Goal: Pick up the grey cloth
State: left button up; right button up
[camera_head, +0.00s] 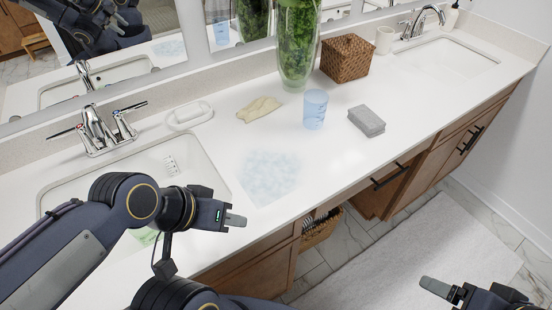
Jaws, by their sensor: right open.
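The grey cloth (367,120) looks like a small folded block and lies on the white counter (330,165), right of the blue cup. My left gripper (236,219) is above the counter's front edge, left of the cloth and well apart from it. Its fingers overlap in this view, so its opening does not show. My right gripper (442,289) is open at the bottom right, in front of the counter and far from the cloth. Part of it is cut off by the picture's edge.
A blue cup (314,109), a beige cloth (259,109), a glass vase (297,50) with greenery and a wicker basket (347,58) stand near the grey cloth. A pale blue patch (270,173) marks the counter. The counter right of the grey cloth is clear.

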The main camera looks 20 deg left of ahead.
aim_at(365, 119)
jog(key=i+l+z, duration=0.65)
jog(key=i, duration=0.3)
jog(key=j, duration=0.1)
